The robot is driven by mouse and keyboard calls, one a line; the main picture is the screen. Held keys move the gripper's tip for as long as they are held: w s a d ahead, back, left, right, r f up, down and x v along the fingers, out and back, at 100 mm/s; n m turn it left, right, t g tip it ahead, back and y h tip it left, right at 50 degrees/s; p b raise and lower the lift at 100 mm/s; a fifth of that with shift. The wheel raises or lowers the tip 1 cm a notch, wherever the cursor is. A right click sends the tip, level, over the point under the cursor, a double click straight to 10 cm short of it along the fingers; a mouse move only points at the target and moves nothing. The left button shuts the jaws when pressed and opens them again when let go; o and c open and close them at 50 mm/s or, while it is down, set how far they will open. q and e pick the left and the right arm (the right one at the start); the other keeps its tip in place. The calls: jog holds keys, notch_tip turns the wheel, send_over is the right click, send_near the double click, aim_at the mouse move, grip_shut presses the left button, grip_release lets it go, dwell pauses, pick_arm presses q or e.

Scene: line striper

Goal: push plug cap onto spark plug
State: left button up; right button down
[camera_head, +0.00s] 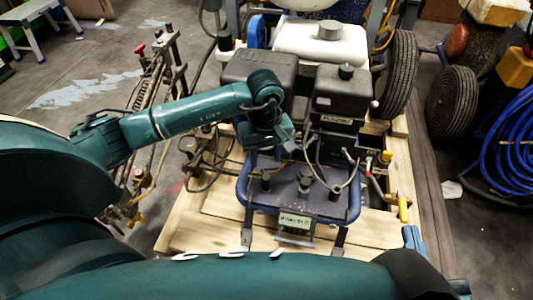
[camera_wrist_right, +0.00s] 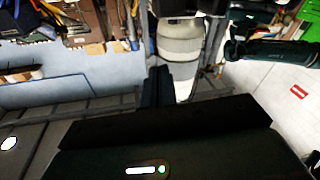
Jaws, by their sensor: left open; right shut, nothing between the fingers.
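The line striper's engine (camera_head: 338,95) stands in the middle of the head view, with dark cables (camera_head: 318,150) looping down its front. I cannot surely pick out the plug cap or the spark plug among these small parts. My left gripper (camera_head: 288,143) is at the front left of the engine, close to the cables. It is open; whether it touches a cable is unclear. My right arm lies across the bottom of the head view. In the right wrist view my right gripper (camera_wrist_right: 158,88) is shut and empty, pointing away from the engine front.
The striper stands on a wooden pallet (camera_head: 195,222). A blue-framed deck (camera_head: 300,190) with a small display (camera_head: 295,222) is below the engine. A yellow-handled tool (camera_head: 403,207) lies at the right. A blue hose coil (camera_head: 510,150) is at far right.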

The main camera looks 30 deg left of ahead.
aim_at(266, 177)
pick_arm(q)
notch_tip(266, 177, down, 8)
jog(key=b, duration=0.5)
jog(key=shift+r, duration=0.25)
jog(key=shift+f+b, duration=0.6)
jog(key=shift+f, duration=0.1)
pick_arm(e)
jog(key=shift+w+a+r+m+t+y, duration=0.15)
jog(key=shift+a+r+m+t+y, duration=0.3)
jog(key=shift+a+y, duration=0.4)
jog(key=shift+d+f, duration=0.1)
jog(key=shift+f, duration=0.25)
pick_arm(q)
jog(key=shift+c, duration=0.5)
jog(key=shift+d, duration=0.1)
grip_shut()
pick_arm(e)
jog(key=shift+r, duration=0.15)
pick_arm(q)
jog(key=shift+r+p, duration=0.35)
jog(key=shift+r, duration=0.25)
pick_arm(e)
jog(key=shift+r, duration=0.3)
